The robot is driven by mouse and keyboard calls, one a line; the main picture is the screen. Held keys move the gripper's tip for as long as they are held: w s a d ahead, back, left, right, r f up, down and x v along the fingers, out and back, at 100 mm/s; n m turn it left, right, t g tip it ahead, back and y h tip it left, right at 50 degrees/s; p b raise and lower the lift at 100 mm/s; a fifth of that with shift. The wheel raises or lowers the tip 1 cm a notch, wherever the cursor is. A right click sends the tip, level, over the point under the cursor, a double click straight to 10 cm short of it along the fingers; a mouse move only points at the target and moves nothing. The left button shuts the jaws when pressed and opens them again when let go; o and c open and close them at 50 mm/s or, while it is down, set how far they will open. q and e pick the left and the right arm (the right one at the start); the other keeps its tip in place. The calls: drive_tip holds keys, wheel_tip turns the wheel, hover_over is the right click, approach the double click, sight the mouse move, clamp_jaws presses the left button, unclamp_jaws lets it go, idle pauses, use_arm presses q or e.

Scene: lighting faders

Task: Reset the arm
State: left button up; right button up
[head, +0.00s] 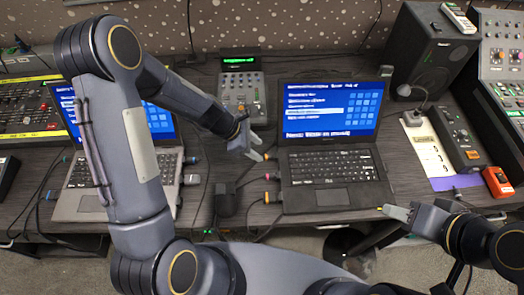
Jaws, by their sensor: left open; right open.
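My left arm comes in from the left and arches over the left laptop. My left gripper (262,147) is open and empty, above the desk between the two laptops, just left of the black laptop. My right gripper (392,212) is at the lower right, near the front edge of the desk, with a light fingertip pointing left. It is open and holds nothing that I can see. Part of it is hidden by its own arm links.
The black laptop (331,165) stands open at the centre. A grey laptop (88,190) is partly behind my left arm. A small fader console (242,92) sits behind. A speaker (432,50), a black box (458,140) and an orange device (497,182) stand right. Cables cross the desk.

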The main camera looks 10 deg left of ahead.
use_arm(q)
drive_tip(key=s+a+r+m+t, duration=0.15)
drive_tip(key=s+r+m, duration=0.3)
drive_tip(key=r, duration=0.45)
drive_tip(key=s+a+r+m, duration=0.3)
drive_tip(key=s+r+m, duration=0.15)
drive_tip(key=r, duration=0.35)
drive_tip(key=s+a+r+m+t+y, duration=0.1)
drive_tip(key=s+r+m, duration=0.1)
drive_tip(key=s+m, duration=0.3)
drive_tip(key=s+a+r+m+t+y, duration=0.1)
drive_tip(key=s+a+r+m, duration=0.1)
drive_tip(key=s+m, duration=0.3)
drive_tip(key=s, duration=0.3)
drive_tip(key=shift+m+y, duration=0.3)
drive_tip(key=shift+y, duration=0.1)
